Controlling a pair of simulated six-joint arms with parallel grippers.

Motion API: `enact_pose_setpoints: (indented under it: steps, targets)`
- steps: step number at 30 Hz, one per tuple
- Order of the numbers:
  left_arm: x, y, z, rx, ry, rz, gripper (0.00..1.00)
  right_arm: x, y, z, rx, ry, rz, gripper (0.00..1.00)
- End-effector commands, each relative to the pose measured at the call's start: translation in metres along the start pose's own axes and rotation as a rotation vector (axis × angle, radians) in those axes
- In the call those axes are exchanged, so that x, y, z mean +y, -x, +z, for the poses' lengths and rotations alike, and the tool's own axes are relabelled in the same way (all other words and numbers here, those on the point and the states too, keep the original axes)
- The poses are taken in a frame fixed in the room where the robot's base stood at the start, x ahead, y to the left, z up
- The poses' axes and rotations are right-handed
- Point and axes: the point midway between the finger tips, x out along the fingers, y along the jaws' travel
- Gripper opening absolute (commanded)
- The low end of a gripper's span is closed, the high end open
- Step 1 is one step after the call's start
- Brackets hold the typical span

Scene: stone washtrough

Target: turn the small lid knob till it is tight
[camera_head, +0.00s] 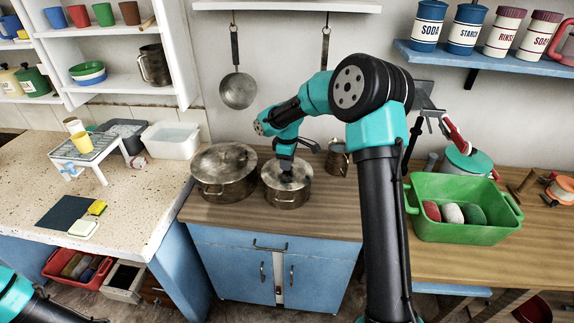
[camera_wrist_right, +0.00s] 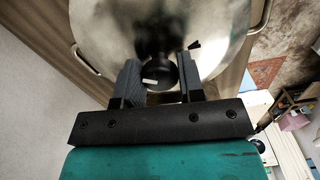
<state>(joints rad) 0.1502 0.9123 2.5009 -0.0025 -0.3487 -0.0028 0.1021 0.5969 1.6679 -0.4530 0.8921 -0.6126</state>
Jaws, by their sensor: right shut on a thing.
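The smaller lidded metal pot (camera_head: 287,197) stands on the wooden top of the blue cabinet, right of a larger lidded pot (camera_head: 224,188). My right gripper (camera_head: 286,178) reaches down to the middle of the smaller pot's lid. In the right wrist view, the small dark lid knob (camera_wrist_right: 160,73) sits between the two fingers of my right gripper (camera_wrist_right: 161,82), which are shut on it. A short pale mark shows on the knob. The metal lid (camera_wrist_right: 210,30) fills the upper middle of that view. My left gripper is out of view; only part of my left arm shows.
A metal jug (camera_head: 337,160) stands just right of the smaller pot. A green tub (camera_head: 458,233) with several rounded items is at the right. Bare wooden top (camera_head: 320,222) lies in front of the pots.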

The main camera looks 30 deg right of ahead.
Motion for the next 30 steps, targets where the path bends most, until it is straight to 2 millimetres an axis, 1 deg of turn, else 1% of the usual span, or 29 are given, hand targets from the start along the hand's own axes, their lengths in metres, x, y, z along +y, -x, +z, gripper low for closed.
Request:
enact_pose_setpoints:
  steps: [15,18,26,27,30]
  targets:
    - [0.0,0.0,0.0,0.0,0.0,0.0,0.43,0.0,-0.0001,0.0,0.0,-0.482,0.0,0.24]
    - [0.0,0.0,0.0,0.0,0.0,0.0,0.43,0.0,-0.0001,0.0,0.0,-0.553,0.0,0.24]
    - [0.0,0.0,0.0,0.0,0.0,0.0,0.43,0.0,-0.0002,0.0001,0.0,-0.582,0.0,0.24]
    - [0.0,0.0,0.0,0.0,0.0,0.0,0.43,0.0001,-0.0002,0.0001,0.0,-0.581,0.0,0.37]
    - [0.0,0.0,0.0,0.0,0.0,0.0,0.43,0.0,-0.0002,0.0001,0.0,-0.58,0.0,0.46]
